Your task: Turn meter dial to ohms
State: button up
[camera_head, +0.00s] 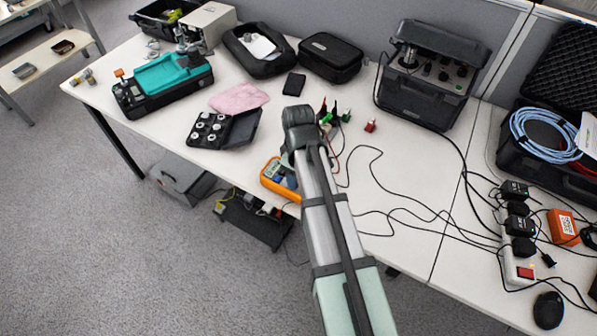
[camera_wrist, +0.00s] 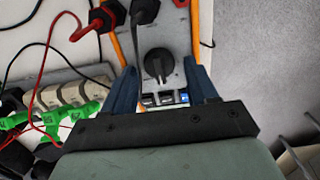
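The meter (camera_head: 268,180) is an orange-edged handheld multimeter near the table's front edge, partly hidden by my arm in the head view. In the wrist view the meter's grey face (camera_wrist: 176,32) has orange sides, with plugs at its top. Its black round dial (camera_wrist: 158,66) has a raised grip bar, which looks roughly upright in the picture. Several small buttons and part of the display show below the dial. My gripper (camera_wrist: 160,70) is open, its blue fingers on the left and right of the dial, with visible gaps. In the head view my arm hides the fingers.
Red and black leads run from the meter; green clips (camera_wrist: 85,112) and a beige power strip (camera_wrist: 75,95) lie left in the wrist view. An open black weight case (camera_head: 240,128), a pink cloth (camera_head: 238,97) and a black calibrator (camera_head: 425,85) stand on the table. Loose cables cross its right side.

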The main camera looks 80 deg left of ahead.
jog(key=c, duration=0.9)
jog(key=shift+m, duration=0.3)
jog(key=m, duration=0.3)
jog(key=shift+a+m, duration=0.1)
jog(key=shift+m, duration=0.2)
jog(key=shift+w+m, duration=0.1)
jog(key=shift+m, duration=1.7)
jog(key=o, duration=1)
